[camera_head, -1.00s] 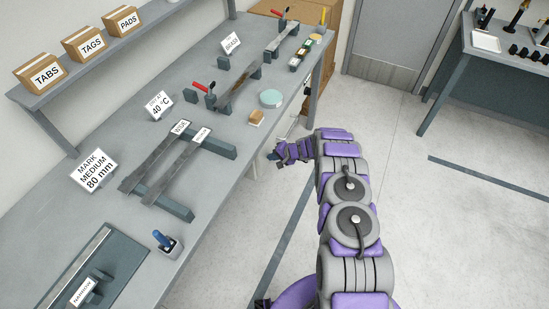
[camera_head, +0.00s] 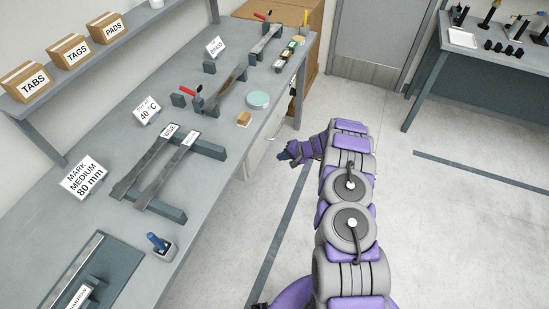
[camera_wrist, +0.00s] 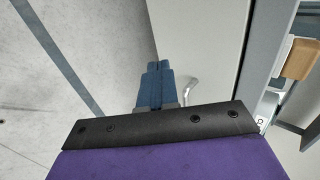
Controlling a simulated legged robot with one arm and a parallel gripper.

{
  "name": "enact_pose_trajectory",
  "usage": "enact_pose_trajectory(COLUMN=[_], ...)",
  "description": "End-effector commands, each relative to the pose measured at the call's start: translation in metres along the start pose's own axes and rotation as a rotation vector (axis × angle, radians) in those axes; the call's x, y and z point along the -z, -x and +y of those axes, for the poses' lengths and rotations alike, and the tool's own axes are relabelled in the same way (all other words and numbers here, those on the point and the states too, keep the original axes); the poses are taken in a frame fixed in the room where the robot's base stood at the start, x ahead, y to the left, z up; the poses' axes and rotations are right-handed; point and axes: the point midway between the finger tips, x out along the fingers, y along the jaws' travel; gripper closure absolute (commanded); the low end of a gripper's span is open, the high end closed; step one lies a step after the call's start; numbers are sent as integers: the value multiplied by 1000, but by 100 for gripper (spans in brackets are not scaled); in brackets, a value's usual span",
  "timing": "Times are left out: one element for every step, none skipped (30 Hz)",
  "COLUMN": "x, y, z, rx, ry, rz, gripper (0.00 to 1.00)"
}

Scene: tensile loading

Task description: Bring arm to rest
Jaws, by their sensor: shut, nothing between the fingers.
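My arm, purple and grey, reaches forward over the floor in the head view, to the right of the grey workbench (camera_head: 225,185). My gripper (camera_head: 281,156) is beside the bench's front edge, pointing left toward it. In the wrist view my gripper (camera_wrist: 158,66) shows as two blue fingers side by side, shut with nothing between them. It looks clear of the bench, and a pale cabinet front with a metal handle (camera_wrist: 190,90) is beyond the fingers.
The bench holds dark strips on a rack (camera_head: 175,214), a blue-topped item in a small holder (camera_head: 160,246), a round pale dish (camera_head: 258,99) and sign cards (camera_head: 86,178). A second bench (camera_head: 428,88) stands at the back right. The floor (camera_head: 450,220) on the right is clear.

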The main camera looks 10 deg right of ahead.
Motion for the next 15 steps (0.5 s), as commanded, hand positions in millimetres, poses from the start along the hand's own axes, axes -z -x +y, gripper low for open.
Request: enact_pose_trajectory(x=[1,1,1,1,1,1,1,1,1,1,1,1,1,0,0], y=[8,11,15,18,20,22,23,24,24,25,25,25,25,25,26], z=[-2,-2,-2,-2,-2,-2,-1,-1,-1,0,0,0,0,-1,-3], rx=[0,0,-1,-1,0,0,0,0,-1,-1,-1,-1,-1,0,0], ry=[1,2,2,2,1,1,0,0,0,0,0,0,0,1,2], rz=[1,1,1,2,2,2,2,1,1,1,0,0,0,0,-3], gripper=[100,100,100,100,100,100,100,100,100,100,100,100,100,100,100])
